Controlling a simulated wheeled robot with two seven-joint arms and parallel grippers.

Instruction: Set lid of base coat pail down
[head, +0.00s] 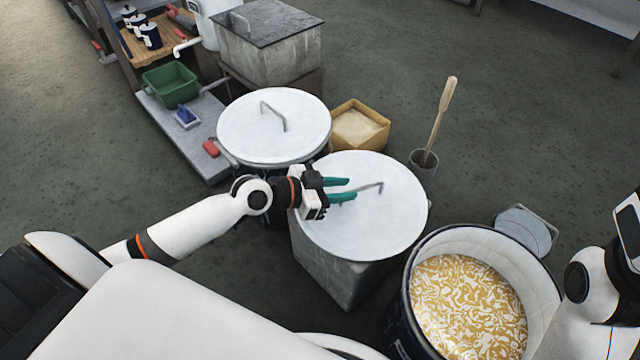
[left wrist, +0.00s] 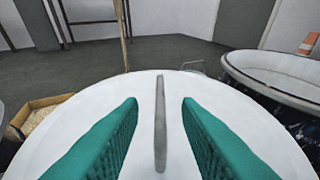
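A round white lid (head: 390,225) with a thin grey bar handle (head: 372,187) lies flat on top of a grey block (head: 335,265) in the head view. The open pail (head: 408,290) to its right holds swirled tan and white liquid. My left gripper (head: 350,189) is over the lid, with its teal fingers spread. In the left wrist view the handle (left wrist: 160,125) runs between the two fingers, with gaps on both sides. The lid (left wrist: 150,80) fills the lower part of that view. My right arm shows at the right edge, but its gripper is out of view.
Another pail with a white lid (head: 250,130) stands behind and left. A yellow box (head: 375,135) and a grey pot (head: 422,170) with a wooden paddle (head: 440,115) stand behind the lid. A flat grey plate (head: 525,228) lies behind the open pail.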

